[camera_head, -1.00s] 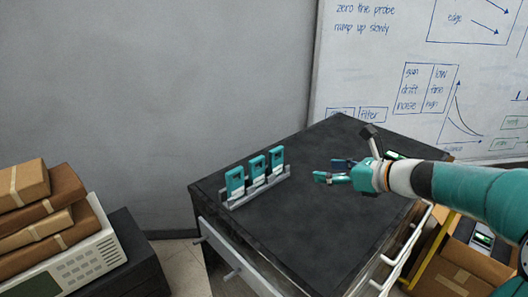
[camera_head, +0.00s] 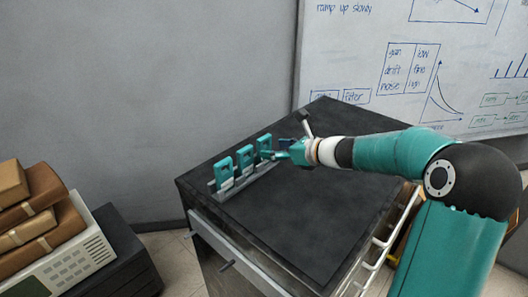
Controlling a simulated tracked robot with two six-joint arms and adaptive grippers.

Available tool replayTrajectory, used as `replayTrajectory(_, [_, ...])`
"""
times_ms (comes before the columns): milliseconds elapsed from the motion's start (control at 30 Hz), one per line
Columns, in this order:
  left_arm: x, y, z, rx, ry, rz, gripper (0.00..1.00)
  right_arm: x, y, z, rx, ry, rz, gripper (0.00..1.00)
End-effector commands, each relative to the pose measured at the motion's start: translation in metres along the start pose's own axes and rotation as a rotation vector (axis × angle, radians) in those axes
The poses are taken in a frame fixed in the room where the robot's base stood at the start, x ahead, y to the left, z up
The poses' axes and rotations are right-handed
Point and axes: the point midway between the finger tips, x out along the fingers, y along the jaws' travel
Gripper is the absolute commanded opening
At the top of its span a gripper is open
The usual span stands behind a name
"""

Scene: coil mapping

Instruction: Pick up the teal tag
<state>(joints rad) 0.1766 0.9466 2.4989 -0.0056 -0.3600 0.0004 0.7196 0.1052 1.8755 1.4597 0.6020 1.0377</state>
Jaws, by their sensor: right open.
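Three teal tags with white lower parts stand upright in a row in a grey rack (camera_head: 262,172) on the black cabinet top. They are the near left tag (camera_head: 223,170), the middle tag (camera_head: 245,157) and the far right tag (camera_head: 264,144). My right gripper (camera_head: 279,150) is open, just right of the far right tag, with its fingers pointing left. Its near finger overlaps the rack's right end in the picture. I cannot tell whether it touches the tag. The jaws look empty. My left gripper is not in view.
The black cabinet top (camera_head: 300,220) is clear in front of the rack. White rails (camera_head: 385,240) run along its right side. Brown parcels (camera_head: 35,215) are stacked on a pale instrument at the left. A grey wall and a whiteboard (camera_head: 400,60) stand behind.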

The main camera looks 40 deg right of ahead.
Motion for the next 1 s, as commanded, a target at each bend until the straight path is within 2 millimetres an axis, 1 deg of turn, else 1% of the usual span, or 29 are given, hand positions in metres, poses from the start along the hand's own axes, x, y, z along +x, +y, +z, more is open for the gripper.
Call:
replayTrajectory(167, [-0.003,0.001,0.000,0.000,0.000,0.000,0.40,0.013,0.000,0.000,0.000,0.001,0.003,0.65])
replayTrajectory(300, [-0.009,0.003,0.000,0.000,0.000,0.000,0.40,0.034,0.000,-0.001,0.000,0.002,0.004,0.65])
replayTrajectory(433, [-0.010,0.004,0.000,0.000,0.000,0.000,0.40,0.048,-0.001,-0.001,-0.001,0.000,0.002,0.65])
replayTrajectory(533, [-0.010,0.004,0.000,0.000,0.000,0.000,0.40,0.053,-0.001,-0.002,-0.001,0.000,0.001,0.65])
replayTrajectory(733, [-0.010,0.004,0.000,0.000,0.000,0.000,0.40,0.053,-0.002,-0.002,-0.001,0.000,0.000,0.65])
replayTrajectory(933, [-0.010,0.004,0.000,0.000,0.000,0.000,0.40,0.053,-0.002,-0.002,-0.001,0.000,0.000,0.31])
replayTrajectory(967, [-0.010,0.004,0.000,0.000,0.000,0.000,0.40,0.053,-0.002,-0.002,-0.001,0.000,0.000,0.27])
replayTrajectory(1000, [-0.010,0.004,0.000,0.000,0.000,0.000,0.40,0.053,-0.002,-0.002,-0.001,0.000,0.000,0.27])
